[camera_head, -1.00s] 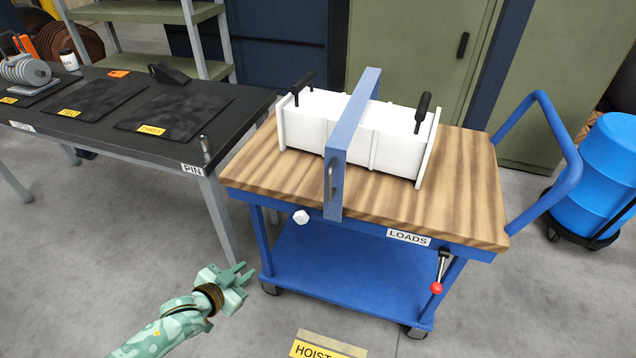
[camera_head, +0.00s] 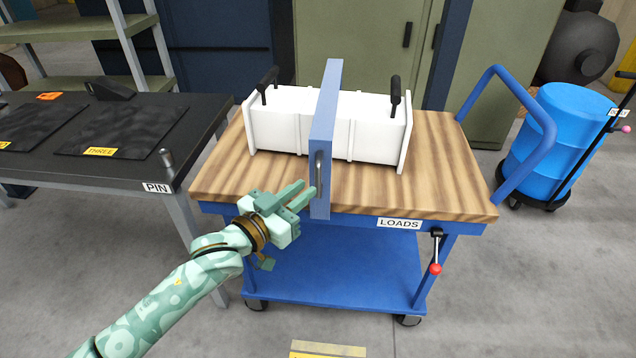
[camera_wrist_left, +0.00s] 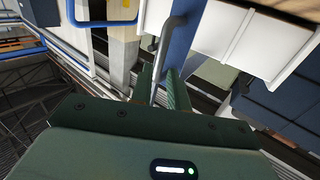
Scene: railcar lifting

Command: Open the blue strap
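The blue strap (camera_head: 325,110) is a flat upright band over the middle of a white box-shaped load (camera_head: 375,135) on the cart. A grey bar handle (camera_head: 319,172) is on its near face; the handle also shows in the left wrist view (camera_wrist_left: 170,38). My left gripper (camera_head: 304,193) is at the strap's lower left side, close to the handle. Its fingers (camera_wrist_left: 160,88) are apart, and the handle lies between them in the left wrist view. Whether they touch it I cannot tell. My right gripper is in neither view.
The cart's wooden top (camera_head: 450,180) has free room in front of the load. A red-tipped lever (camera_head: 436,252) hangs at the cart's front right. A black table (camera_head: 190,110) stands to the left, and a blue barrel (camera_head: 565,140) to the right.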

